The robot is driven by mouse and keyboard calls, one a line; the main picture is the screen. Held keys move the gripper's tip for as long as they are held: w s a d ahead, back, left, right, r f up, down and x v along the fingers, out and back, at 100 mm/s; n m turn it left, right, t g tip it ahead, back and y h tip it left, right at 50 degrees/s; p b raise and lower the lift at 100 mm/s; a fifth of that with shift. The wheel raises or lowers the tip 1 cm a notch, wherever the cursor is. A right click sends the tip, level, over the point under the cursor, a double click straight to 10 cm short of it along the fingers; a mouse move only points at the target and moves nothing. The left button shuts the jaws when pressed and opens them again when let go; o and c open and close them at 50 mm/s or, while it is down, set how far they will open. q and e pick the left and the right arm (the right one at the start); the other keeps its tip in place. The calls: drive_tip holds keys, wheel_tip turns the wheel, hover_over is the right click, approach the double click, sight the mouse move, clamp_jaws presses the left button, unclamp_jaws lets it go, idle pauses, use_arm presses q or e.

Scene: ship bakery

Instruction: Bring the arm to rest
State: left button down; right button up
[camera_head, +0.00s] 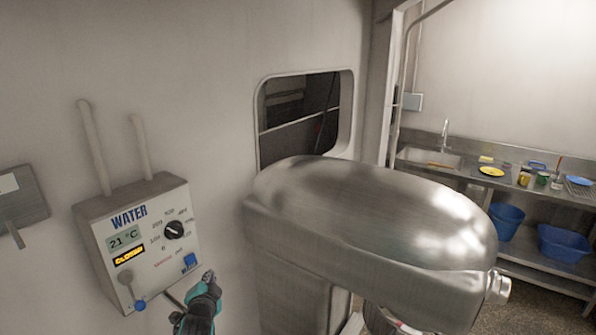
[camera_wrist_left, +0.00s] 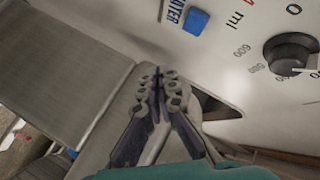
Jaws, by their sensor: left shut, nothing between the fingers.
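My left gripper (camera_head: 208,277), dark with a teal part, is low in the head view, just right of the lower right corner of the water panel (camera_head: 143,246). In the left wrist view its two fingers (camera_wrist_left: 158,82) are together with nothing between them. The panel's blue button (camera_head: 190,260) and black knob (camera_head: 174,230) are close by. The button (camera_wrist_left: 196,21) and knob (camera_wrist_left: 290,54) also show in the wrist view, beyond the fingertips. I cannot tell whether the fingers touch the panel. My right gripper is not in view.
A large metal mixer (camera_head: 375,215) stands right of my left gripper. Two pipes rise above the panel, whose display reads 21 °C. A window opening (camera_head: 305,110) is behind the mixer. At the far right is a metal counter (camera_head: 465,173) with dishes above blue tubs (camera_head: 563,243).

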use_arm(q)
drive_tip(key=s+d+f+n+g+h+b, duration=0.1)
drive_tip(key=s+d+f+n+g+b, duration=0.1)
drive_tip(key=s, duration=0.8)
drive_tip(key=s+d+f+n+g+h+b, duration=0.1)
drive_tip(key=s+d+f+b, duration=0.4)
drive_tip(key=s, duration=0.5)
drive_tip(key=s+d+f+n+g+h+b, duration=0.1)
drive_tip(key=s+d+f+n+g+b, duration=0.3)
drive_tip(key=s, duration=0.6)
wheel_tip(320, 180, down, 3)
drive_tip(key=shift+d+f+n+h, duration=0.1)
drive_tip(key=shift+d+n+h, duration=0.25)
drive_tip(key=shift+d, duration=0.6)
